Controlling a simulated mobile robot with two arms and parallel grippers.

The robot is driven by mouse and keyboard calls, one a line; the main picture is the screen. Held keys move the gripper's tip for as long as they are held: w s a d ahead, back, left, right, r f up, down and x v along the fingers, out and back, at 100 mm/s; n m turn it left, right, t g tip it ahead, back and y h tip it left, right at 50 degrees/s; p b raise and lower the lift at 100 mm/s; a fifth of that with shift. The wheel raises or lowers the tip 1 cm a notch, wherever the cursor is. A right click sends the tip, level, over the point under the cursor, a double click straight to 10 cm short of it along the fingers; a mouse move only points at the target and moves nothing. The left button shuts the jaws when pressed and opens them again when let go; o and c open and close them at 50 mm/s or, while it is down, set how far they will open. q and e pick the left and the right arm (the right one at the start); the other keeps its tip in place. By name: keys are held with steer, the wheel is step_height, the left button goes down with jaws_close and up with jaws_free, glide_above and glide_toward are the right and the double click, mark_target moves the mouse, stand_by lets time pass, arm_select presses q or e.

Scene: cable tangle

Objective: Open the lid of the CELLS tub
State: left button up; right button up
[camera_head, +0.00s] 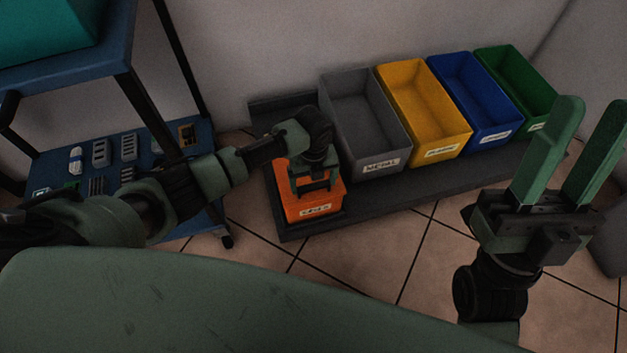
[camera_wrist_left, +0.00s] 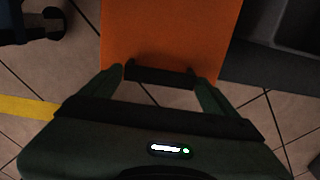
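The orange tub (camera_head: 312,204) stands at the left end of the dark rack, with a flat orange top that looks closed. Its front label is too blurred to read surely, though it may say CELLS. My left gripper (camera_head: 314,187) is over the tub's top, pointing down, with its fingers spread. In the left wrist view, a dark handle bar (camera_wrist_left: 160,75) at the edge of the orange surface lies between the fingertips. I cannot tell whether they touch it. My right gripper (camera_head: 590,125) is raised at the right, open and empty.
Open grey (camera_head: 365,142), yellow (camera_head: 424,118), blue (camera_head: 477,105) and green (camera_head: 518,85) bins stand in a row to the right of the tub on the dark rack (camera_head: 390,203). A blue shelf cart (camera_head: 60,160) with small parts is at the left. Tiled floor lies in front.

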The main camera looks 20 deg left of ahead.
arm_select(q)
steer(key=c, duration=1.5)
